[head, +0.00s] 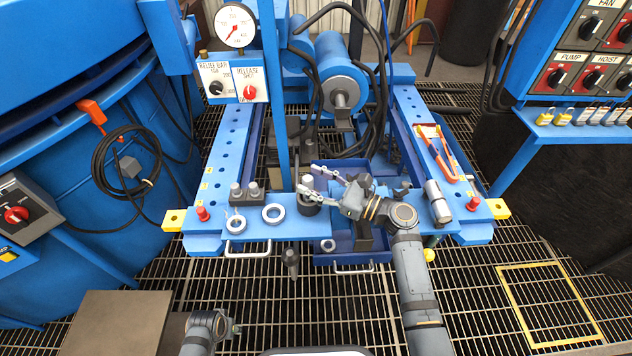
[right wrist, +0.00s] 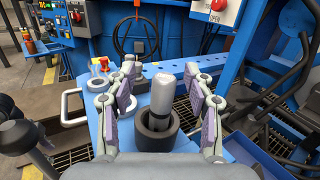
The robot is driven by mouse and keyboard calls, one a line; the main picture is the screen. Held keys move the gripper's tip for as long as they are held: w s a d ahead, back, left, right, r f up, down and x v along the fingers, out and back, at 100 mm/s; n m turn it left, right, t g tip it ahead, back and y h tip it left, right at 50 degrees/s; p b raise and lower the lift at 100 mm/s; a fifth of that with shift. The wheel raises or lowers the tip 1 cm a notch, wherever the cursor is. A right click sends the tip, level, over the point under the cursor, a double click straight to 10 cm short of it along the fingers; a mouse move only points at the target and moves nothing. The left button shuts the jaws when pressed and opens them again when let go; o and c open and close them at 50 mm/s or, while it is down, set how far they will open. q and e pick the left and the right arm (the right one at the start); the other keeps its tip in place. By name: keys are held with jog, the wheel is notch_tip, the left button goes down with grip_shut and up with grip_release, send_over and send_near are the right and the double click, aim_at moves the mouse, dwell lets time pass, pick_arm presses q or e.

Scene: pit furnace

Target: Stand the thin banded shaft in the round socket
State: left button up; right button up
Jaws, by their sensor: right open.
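A plain-looking grey shaft (right wrist: 162,95) stands in a dark round socket (right wrist: 157,135) in the right wrist view, leaning slightly in the picture. I cannot make out its bands. In the head view the shaft's grey top (head: 307,182) shows above the dark socket (head: 309,200) on the blue front beam. My right gripper (head: 322,190) reaches in from the right at the socket. In the wrist view its open fingers (right wrist: 160,112) stand on either side of the shaft, with a gap on both sides. My left arm shows at the bottom, but its fingers do not.
Two pale rings (head: 274,213) and a block with two grey pegs (head: 244,192) sit left of the socket. A grey cylinder (head: 437,201) lies on the right. A dark lever (head: 291,262) stands in front.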

jog(key=shift+m+h, duration=0.3)
jog(key=shift+h, duration=0.1)
jog(key=f, duration=0.1)
jog(key=s+f, duration=0.1)
jog(key=f, duration=0.2)
jog(key=shift+s+d+f, duration=0.2)
jog(key=shift+d+f, duration=0.15)
jog(key=shift+y, duration=0.4)
jog(key=s+d+r, duration=0.1)
jog(key=d, duration=0.2)
jog(key=s+d+r, duration=0.1)
jog(key=s+d, duration=0.1)
jog(key=d, duration=0.1)
jog(key=s+d+r, duration=0.1)
jog(key=d, duration=0.2)
jog(key=shift+s+d+r, duration=0.1)
jog(key=shift+s+r, duration=0.1)
jog(key=shift+s+d+r, duration=0.1)
jog(key=shift+d+r, duration=0.1)
jog(key=shift+d, duration=0.1)
jog(key=shift+p, duration=0.3)
